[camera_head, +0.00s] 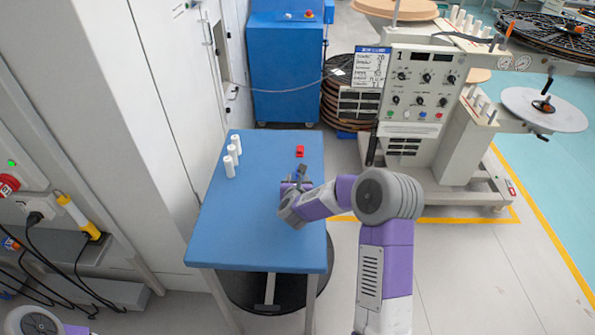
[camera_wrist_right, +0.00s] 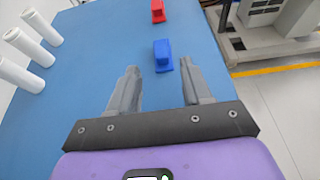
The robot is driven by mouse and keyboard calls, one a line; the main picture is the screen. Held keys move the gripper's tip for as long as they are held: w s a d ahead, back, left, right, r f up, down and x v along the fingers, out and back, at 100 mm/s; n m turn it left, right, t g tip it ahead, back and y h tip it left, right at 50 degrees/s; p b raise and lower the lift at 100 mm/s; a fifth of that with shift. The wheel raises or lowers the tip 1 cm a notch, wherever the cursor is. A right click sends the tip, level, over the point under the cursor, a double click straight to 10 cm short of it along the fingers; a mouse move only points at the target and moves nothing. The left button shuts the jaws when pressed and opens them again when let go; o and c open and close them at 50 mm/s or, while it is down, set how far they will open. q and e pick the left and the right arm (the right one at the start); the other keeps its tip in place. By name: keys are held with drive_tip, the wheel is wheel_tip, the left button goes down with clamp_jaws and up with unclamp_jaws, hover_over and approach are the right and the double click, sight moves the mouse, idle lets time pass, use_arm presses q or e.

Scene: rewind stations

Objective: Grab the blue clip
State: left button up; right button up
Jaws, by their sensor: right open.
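The blue clip (camera_wrist_right: 163,55) stands on the blue table (camera_wrist_right: 90,85), just beyond the fingertips of my right gripper (camera_wrist_right: 159,72) in the right wrist view. That gripper is open, with nothing between its fingers, and the clip is in line with the gap, nearer the right finger. In the head view my right gripper (camera_head: 300,178) is low over the table and the blue clip is hard to pick out beside it. My left gripper is not in view; only a bit of my left arm shows at the bottom left corner.
A red clip (camera_head: 299,151) lies farther back on the table and also shows in the right wrist view (camera_wrist_right: 158,11). Several white cylinders (camera_head: 233,152) stand at the table's left side. A grey machine (camera_head: 420,95) stands beyond on the right. The table's front is clear.

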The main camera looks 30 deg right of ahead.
drive_tip(key=x, duration=0.4)
drive_tip(key=shift+w+d+f+b, duration=0.2)
drive_tip(key=shift+d+b, duration=0.1)
drive_tip(key=shift+d, duration=0.05)
clamp_jaws()
